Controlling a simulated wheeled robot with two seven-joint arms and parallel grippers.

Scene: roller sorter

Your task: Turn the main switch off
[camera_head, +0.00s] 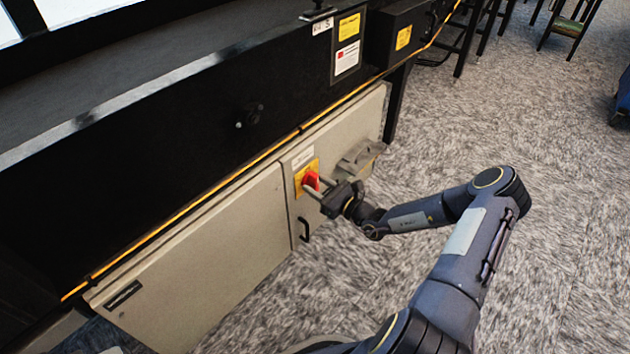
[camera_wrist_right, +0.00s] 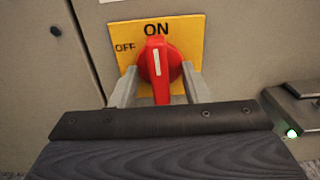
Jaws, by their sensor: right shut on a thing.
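The main switch is a red rotary knob (camera_head: 311,180) on a yellow plate (camera_head: 303,170), set in the beige cabinet door. In the right wrist view the red knob (camera_wrist_right: 158,72) stands upright, its white mark pointing up at "ON". "OFF" is printed to the left on the yellow plate (camera_wrist_right: 190,30). My right gripper (camera_head: 317,187) is at the knob, its fingers on either side of the knob's lower part, shut on it. In the right wrist view the fingertips of the gripper (camera_wrist_right: 160,84) flank the knob. My left gripper is not in view.
The beige cabinet (camera_head: 200,255) runs under the dark machine body. A black door handle (camera_head: 303,229) is below the switch. A grey box (camera_head: 361,157) sticks out right of the switch; in the right wrist view it shows a green light (camera_wrist_right: 291,133).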

